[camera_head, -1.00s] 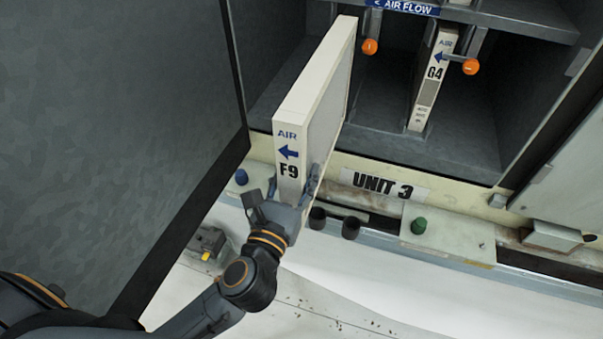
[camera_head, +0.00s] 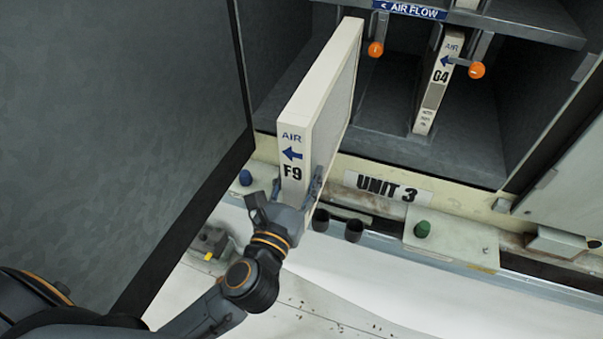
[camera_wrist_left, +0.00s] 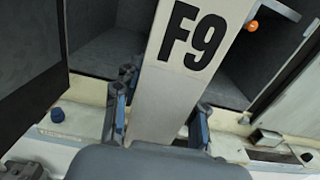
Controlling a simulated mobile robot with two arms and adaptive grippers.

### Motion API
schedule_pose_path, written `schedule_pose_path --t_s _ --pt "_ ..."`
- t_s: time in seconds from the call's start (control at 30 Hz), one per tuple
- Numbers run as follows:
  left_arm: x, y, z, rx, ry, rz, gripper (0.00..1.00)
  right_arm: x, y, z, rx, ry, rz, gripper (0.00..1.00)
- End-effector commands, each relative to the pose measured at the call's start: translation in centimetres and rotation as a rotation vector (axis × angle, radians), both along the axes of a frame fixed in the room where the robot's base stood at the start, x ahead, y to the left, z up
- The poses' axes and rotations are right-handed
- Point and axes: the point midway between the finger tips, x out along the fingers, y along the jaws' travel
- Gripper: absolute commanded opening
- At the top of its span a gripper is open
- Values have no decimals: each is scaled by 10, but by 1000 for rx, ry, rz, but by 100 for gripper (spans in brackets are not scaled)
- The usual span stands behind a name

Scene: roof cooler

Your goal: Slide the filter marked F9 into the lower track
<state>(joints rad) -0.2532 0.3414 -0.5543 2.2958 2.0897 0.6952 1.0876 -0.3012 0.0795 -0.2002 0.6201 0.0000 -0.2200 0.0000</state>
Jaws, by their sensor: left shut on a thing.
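The filter marked F9 (camera_head: 293,150) is a tall cream-framed panel in front of the open cabinet. Its narrow labelled edge faces me, with a blue arrow pointing left. My left gripper (camera_head: 290,197) is shut on the lower part of this edge. In the left wrist view the two fingers (camera_wrist_left: 158,118) lie on either side of the filter (camera_wrist_left: 185,70). The filter's far end reaches toward the cabinet opening; I cannot tell whether it is inside. A filter marked G4 (camera_head: 432,90) stands upright in the cabinet, to the right. My right gripper is not in view.
Levers with orange knobs (camera_head: 376,49) hang below the AIR FLOW sign (camera_head: 409,10). The cabinet's front sill (camera_head: 470,198) carries a UNIT 3 label. A large dark door panel (camera_head: 120,120) stands at the left. The cabinet floor (camera_head: 380,141) between the filters is bare.

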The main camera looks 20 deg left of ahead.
Motion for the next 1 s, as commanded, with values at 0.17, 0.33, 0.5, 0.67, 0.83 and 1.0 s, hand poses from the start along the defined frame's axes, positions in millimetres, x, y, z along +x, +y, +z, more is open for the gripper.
schedule_pose_path --t_s 0.17,0.33,0.5,0.67,0.83,1.0 --pt "1 0 2 1 -4 0 0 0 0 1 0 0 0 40" --pt "6 0 2 1 -5 0 0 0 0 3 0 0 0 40" --pt "14 0 2 1 -5 1 0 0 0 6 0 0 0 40" --pt "22 0 2 1 -4 1 0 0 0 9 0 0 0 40" --pt "31 -1 2 1 -4 0 0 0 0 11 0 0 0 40" --pt "39 -1 1 1 -4 0 0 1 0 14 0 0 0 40"
